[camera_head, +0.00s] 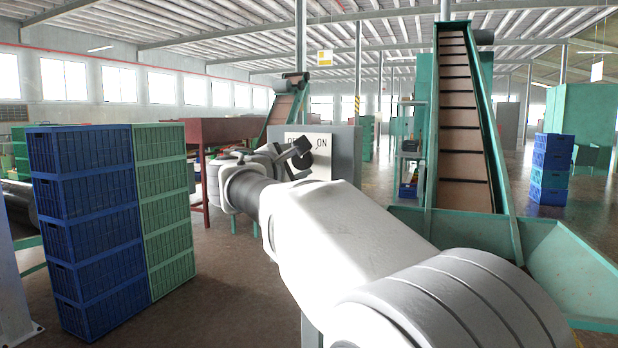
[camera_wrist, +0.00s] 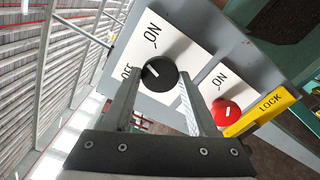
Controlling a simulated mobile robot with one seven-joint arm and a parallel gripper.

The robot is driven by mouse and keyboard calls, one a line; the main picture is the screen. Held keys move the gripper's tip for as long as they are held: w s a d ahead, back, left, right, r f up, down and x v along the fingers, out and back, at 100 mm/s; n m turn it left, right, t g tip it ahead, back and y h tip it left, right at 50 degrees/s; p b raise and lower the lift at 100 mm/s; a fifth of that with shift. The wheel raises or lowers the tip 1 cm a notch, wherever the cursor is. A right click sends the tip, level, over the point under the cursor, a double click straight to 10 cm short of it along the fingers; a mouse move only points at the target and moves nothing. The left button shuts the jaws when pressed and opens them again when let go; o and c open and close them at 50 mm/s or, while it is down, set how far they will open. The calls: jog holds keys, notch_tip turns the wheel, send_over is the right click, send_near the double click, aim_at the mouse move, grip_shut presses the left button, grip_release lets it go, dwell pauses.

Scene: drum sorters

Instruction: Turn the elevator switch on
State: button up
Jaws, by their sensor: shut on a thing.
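A black round switch knob (camera_wrist: 160,73) with a white line on it sits on a white plate (camera_wrist: 150,45) marked OFF and ON. In the wrist view the line lies on the side of the knob near the OFF lettering. My gripper (camera_wrist: 161,82) is shut on this knob, one finger on each side. In the head view my gripper (camera_head: 297,157) is at the front of the grey control box (camera_head: 346,150), where the ON lettering shows. The knob is hard to make out there, behind my gripper.
A red knob (camera_wrist: 225,112) with its own ON plate and a yellow LOCK tag (camera_wrist: 270,110) sits beside the black knob. Stacked blue crates (camera_head: 85,215) and green crates (camera_head: 165,205) stand at the left. A tall inclined conveyor (camera_head: 461,120) stands at the right.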

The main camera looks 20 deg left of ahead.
jog(key=m+b, duration=0.4)
jog(key=m, duration=0.1)
jog(key=shift+f, duration=0.1)
jog(key=shift+m, duration=0.5)
jog(key=o, duration=1.4)
jog(key=shift+c, duration=0.2)
jog(key=s+a, duration=0.1)
jog(key=s, duration=1.6)
jog(key=shift+s+a+b, duration=0.2)
jog(key=shift+b, duration=0.1)
jog(key=shift+w, duration=0.1)
